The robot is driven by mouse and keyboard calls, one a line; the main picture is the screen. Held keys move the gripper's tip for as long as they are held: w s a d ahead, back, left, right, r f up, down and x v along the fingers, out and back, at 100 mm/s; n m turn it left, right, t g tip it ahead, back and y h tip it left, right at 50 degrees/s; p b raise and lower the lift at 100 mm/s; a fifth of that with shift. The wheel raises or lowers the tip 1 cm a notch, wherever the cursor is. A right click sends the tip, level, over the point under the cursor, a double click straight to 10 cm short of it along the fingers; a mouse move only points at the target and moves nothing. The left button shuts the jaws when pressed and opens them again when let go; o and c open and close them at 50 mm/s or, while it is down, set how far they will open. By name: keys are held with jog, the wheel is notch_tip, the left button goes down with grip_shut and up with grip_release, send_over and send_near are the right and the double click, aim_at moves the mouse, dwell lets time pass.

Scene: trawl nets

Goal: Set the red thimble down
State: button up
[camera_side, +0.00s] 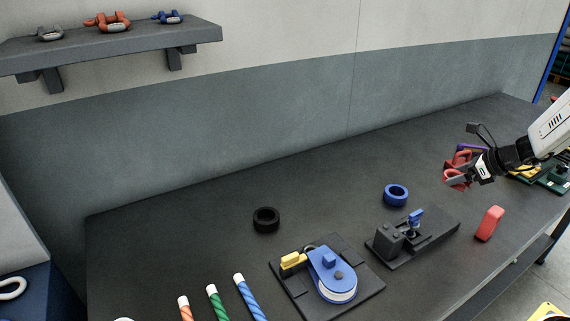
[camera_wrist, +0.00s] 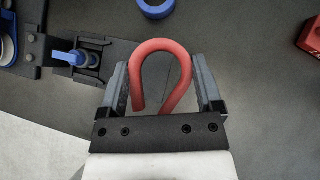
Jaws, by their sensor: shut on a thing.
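The red thimble is a bent teardrop loop with open ends. It sits between the two grey fingers of my gripper (camera_wrist: 160,72), and its rounded end points away from the wrist in the wrist view (camera_wrist: 167,45). In the side view my gripper (camera_side: 466,171) is at the right, shut on the red thimble (camera_side: 454,181), which looks held above the dark bench (camera_side: 190,250). The fingers hide parts of the thimble's sides.
A blue ring (camera_side: 396,194) and a dark fixture with a blue part (camera_side: 388,246) lie left of my gripper. A red block (camera_side: 489,223) stands near the front edge. A blue reel (camera_side: 331,275), a black ring (camera_side: 266,219) and striped rods (camera_side: 217,302) are further left.

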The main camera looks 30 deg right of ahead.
jog(key=shift+w, duration=0.15)
jog(key=w+a+n, duration=0.1)
jog(key=w+a, duration=0.4)
jog(key=a, duration=0.3)
jog(key=w+a+n+g+y, duration=0.1)
jog(key=w+a, duration=0.4)
jog(key=a, duration=0.3)
jog(key=w+a+n, duration=0.1)
jog(key=w+a, duration=0.4)
jog(key=a, duration=0.3)
jog(key=s+a+y, duration=0.1)
jog(key=s+a, duration=0.1)
jog(key=a, duration=1.4)
jog(key=s+a+n+g+y, duration=0.1)
jog(key=s+a, duration=0.1)
jog(key=a, duration=1.4)
jog(key=shift+a+r+n, duration=0.15)
jog(key=shift+a+n, duration=0.05)
jog(key=shift+n, duration=0.1)
jog(key=shift+w, duration=0.1)
jog(key=shift+w+a+f, duration=1.05)
jog(key=shift+w+f, duration=0.5)
jog(key=shift+w, duration=0.45)
jog(key=shift+w+a+f, duration=1.05)
jog(key=shift+w+f, duration=0.55)
jog(key=shift+w, duration=0.35)
jog(key=shift+w+a+f, duration=1.05)
jog(key=shift+w+f, duration=0.5)
jog(key=shift+w, duration=0.45)
